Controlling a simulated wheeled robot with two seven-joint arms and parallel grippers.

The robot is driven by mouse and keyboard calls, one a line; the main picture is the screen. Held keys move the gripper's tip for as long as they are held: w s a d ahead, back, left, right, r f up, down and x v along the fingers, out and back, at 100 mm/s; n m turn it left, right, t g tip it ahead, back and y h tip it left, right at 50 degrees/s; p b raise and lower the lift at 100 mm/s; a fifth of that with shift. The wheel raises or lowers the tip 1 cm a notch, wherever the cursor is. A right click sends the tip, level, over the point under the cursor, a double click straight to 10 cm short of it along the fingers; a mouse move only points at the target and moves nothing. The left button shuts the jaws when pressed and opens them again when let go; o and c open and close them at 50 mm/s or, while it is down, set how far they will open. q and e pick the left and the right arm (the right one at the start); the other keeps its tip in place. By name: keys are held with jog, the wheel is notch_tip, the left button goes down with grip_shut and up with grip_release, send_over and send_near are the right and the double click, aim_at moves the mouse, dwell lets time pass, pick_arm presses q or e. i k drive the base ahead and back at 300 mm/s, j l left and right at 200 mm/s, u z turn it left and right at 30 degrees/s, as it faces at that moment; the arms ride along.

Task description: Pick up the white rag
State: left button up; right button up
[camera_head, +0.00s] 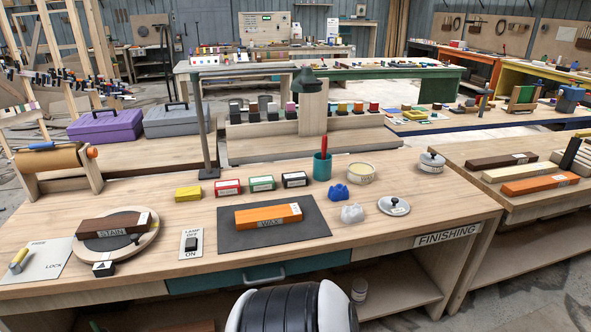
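The white rag (352,213) is a small crumpled lump on the wooden finishing bench (420,205), right of the dark mat. A similar crumpled blue rag (338,192) lies just behind it and to its left, close by. A small round dish or lid with a dark knob (394,206) lies to the right of the white rag. Neither of my grippers is in view.
The dark mat (245,240) carries an orange block marked WAX (268,216). A lamp post (205,130) rises at the bench's back. The bench front near the white rag is clear.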

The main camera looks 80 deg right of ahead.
aim_at(353, 214)
jog(key=z, duration=3.2)
